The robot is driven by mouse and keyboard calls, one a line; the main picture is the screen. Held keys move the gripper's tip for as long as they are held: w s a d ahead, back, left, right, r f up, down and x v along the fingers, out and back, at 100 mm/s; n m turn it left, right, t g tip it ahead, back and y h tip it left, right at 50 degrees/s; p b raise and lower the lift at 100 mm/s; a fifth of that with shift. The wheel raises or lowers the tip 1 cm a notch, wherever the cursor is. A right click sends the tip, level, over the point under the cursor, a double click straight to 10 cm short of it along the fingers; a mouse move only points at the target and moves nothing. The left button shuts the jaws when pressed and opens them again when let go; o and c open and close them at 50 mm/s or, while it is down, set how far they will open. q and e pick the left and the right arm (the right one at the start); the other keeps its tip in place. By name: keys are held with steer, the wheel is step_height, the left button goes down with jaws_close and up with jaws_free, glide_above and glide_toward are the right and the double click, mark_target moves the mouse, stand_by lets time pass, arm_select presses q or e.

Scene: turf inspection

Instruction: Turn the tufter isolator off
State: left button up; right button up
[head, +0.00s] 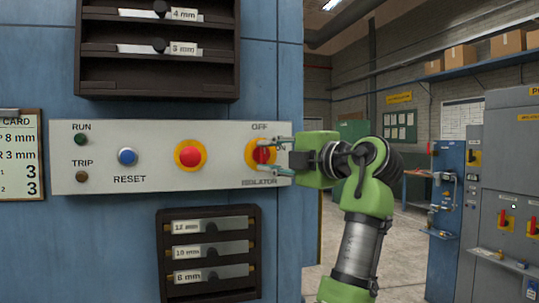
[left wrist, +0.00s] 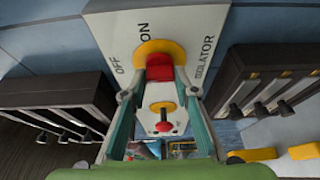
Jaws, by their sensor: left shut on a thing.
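The tufter isolator is a red handle on a yellow disc (head: 255,155) at the right end of the pale control panel (head: 107,155). OFF is printed above it and ISOLATOR below. In the left wrist view the red handle (left wrist: 160,67) sits between the finger ends, with OFF to its left and ON above. My left gripper (head: 266,155) reaches it from the right and is shut on the handle. Which mark the handle points at is hard to tell. My right gripper is not in view.
A red push button on yellow (head: 190,155) sits left of the isolator, then a blue RESET button (head: 127,156). Dark gauge racks stand above (head: 160,77) and below (head: 212,212) the panel. A grey cabinet with red handles (head: 500,160) stands at far right.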

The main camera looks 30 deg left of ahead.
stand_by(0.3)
arm_select(q)
steer(key=o, duration=1.1)
steer(key=v, duration=1.2)
